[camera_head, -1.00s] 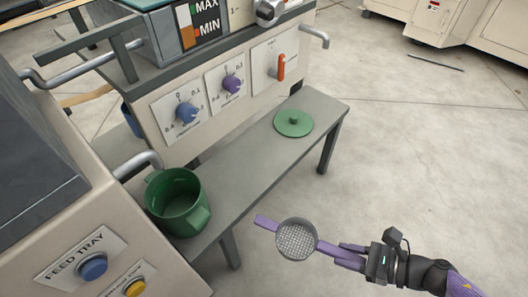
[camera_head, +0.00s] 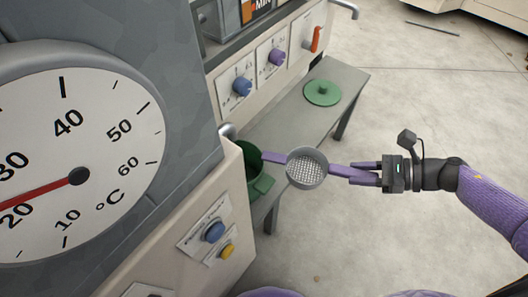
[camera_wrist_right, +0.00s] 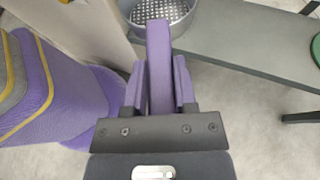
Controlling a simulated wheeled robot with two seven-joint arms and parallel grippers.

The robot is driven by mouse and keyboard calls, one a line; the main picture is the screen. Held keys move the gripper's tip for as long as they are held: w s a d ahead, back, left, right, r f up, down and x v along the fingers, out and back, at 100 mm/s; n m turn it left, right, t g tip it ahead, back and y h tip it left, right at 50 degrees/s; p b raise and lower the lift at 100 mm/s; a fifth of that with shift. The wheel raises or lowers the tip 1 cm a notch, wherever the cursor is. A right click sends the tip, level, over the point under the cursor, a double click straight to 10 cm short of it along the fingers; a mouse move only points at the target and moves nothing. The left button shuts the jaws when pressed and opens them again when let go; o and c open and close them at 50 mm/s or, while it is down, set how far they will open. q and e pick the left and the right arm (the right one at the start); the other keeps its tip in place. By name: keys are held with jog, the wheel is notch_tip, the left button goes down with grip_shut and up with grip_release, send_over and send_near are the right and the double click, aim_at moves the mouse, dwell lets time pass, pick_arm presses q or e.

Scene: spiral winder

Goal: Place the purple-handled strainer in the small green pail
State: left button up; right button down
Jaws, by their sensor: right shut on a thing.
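The strainer (camera_head: 306,170) has a grey mesh bowl and purple handles on both sides. My right gripper (camera_head: 364,174) is shut on its right handle and holds it level, in front of the bench. In the right wrist view the gripper (camera_wrist_right: 158,85) grips the purple handle, and the mesh bowl (camera_wrist_right: 162,12) is partly cut off at the top. The green pail (camera_head: 262,187) stands on the bench, partly hidden by the beige machine panel. The strainer's left handle overlaps the pail's rim in the head view; I cannot tell whether they touch. My left gripper is not in view.
The grey bench (camera_head: 342,76) carries a green lid (camera_head: 322,92) towards its far end. A beige machine panel with a blue button (camera_head: 214,232) and a yellow button stands left of the pail. A large temperature dial (camera_head: 100,130) fills the left. The floor at right is clear.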

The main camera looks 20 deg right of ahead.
aim_at(280, 158)
jog(key=w+a, duration=0.2)
jog(key=a, duration=0.2)
jog(key=w+a+b, duration=0.1)
jog(key=w+a, duration=0.2)
jog(key=a, duration=0.2)
jog(key=w+a, duration=0.2)
jog(key=a, duration=0.2)
jog(key=shift+w+a, duration=0.35)
jog(key=shift+w+a+f+b, duration=0.15)
jog(key=shift+a+f+b, duration=0.1)
jog(key=shift+b, duration=0.15)
jog(key=shift+f+b, duration=1.7)
jog(key=shift+f, duration=0.5)
jog(key=shift+c, duration=2)
grip_release()
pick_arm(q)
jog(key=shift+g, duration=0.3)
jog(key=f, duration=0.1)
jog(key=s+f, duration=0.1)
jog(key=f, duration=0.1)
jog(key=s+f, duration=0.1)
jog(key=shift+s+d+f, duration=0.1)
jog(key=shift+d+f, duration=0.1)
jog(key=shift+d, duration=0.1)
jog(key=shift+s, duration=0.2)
